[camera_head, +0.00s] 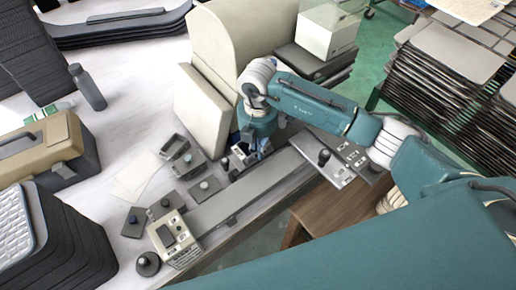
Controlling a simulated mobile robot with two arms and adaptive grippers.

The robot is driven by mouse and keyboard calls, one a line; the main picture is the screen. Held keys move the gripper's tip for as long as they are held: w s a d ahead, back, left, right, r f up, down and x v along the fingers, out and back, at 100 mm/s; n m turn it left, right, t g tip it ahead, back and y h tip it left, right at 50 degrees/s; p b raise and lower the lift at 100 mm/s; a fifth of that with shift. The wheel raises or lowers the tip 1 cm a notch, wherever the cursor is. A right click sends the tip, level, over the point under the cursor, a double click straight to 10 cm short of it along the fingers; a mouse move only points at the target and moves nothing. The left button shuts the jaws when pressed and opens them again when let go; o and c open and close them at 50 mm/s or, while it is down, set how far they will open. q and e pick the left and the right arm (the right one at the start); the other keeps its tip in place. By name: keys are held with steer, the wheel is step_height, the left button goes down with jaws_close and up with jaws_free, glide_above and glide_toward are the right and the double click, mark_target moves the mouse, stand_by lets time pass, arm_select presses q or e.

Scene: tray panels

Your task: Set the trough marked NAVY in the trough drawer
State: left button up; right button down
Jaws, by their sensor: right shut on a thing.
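My right gripper (245,156) is at the far end of my teal arm, low over the table beside the cream box. It is shut on a small dark piece (232,168), largely hidden by the gripper and too small to identify. No NAVY marking is readable, so I cannot tell which piece is that trough. Small dark trays with knobs lie to the left, such as one with a blue-grey knob (205,188) and another with a dark knob (135,218). A grey open tray (175,147) lies behind them. I cannot make out the trough drawer for certain. My left gripper is not in view.
A beige control box (175,240) stands at the table's front edge, with a long grey bar (245,198) running right from it. A dark cone-shaped piece (148,264) is beside it. A tan case (40,145) and a dark bottle (87,87) stand left.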

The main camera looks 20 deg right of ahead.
steer(key=shift+f, duration=0.15)
steer(key=c, duration=2.2)
jaws_free()
steer(key=shift+r, duration=0.3)
steer(key=shift+w+r, duration=0.1)
steer(key=shift+r, duration=0.2)
step_height(320, 180, up, 11)
steer(key=b, duration=0.3)
